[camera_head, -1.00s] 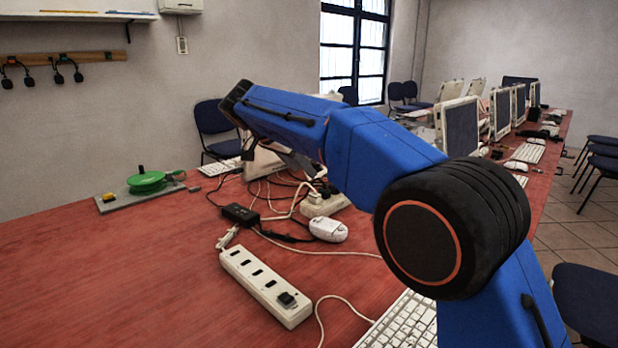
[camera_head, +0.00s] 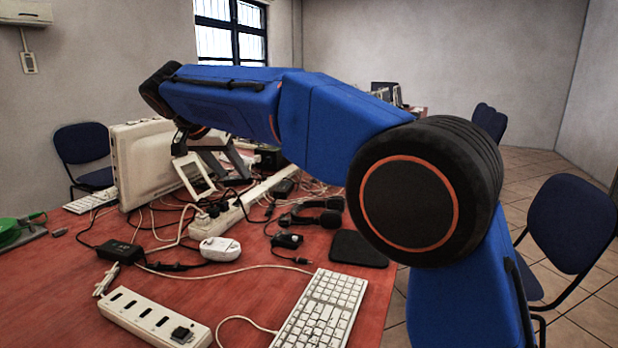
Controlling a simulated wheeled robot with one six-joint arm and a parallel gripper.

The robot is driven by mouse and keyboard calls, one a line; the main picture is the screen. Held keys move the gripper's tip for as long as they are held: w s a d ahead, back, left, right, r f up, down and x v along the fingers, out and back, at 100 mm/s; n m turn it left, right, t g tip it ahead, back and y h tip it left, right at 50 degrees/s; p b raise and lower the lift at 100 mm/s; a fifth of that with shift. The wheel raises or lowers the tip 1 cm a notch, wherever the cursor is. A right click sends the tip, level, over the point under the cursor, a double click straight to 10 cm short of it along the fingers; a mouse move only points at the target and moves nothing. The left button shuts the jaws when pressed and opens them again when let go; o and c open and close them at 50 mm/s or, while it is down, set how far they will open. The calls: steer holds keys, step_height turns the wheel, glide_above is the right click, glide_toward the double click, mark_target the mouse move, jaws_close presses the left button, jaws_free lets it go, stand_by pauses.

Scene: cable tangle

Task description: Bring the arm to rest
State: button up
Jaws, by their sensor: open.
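My blue arm reaches from the lower right up and across to the left, above the table (camera_head: 60,290). My gripper (camera_head: 212,160) hangs under the arm's far end, partly hidden by the arm. Its grey fingers are spread apart, and I see nothing held between them. It shows in front of a white monitor (camera_head: 140,165) and above the cable tangle; I cannot tell how close it is to either.
A long white power strip (camera_head: 240,205) lies among black and white cables. A white mouse (camera_head: 220,249), a black adapter (camera_head: 120,252), a short power strip (camera_head: 150,318), a keyboard (camera_head: 322,310) and a black pad (camera_head: 358,249) are nearer. A blue chair (camera_head: 570,225) stands at right.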

steer(key=s+d+f+n+g, duration=0.1)
steer(key=s+d, duration=0.3)
steer(key=d, duration=0.8)
steer(key=s+d+f+y, duration=0.1)
steer(key=s+d, duration=0.2)
steer(key=d, duration=0.8)
steer(key=s+d+f+n+g, duration=0.1)
steer(key=s+d, duration=0.3)
steer(key=d, duration=0.8)
steer(key=s+d+f, duration=0.5)
steer(key=s+f, duration=0.1)
steer(key=s, duration=0.2)
steer(key=s+d+f+n+y, duration=0.1)
steer(key=s+d+f, duration=0.4)
steer(key=s+f, duration=0.2)
steer(key=s+d+f+y, duration=0.1)
steer(key=s+d+f, duration=0.4)
steer(key=s, duration=0.5)
steer(key=shift+f, duration=0.9)
steer(key=shift+d, duration=0.1)
steer(key=shift+c, duration=0.6)
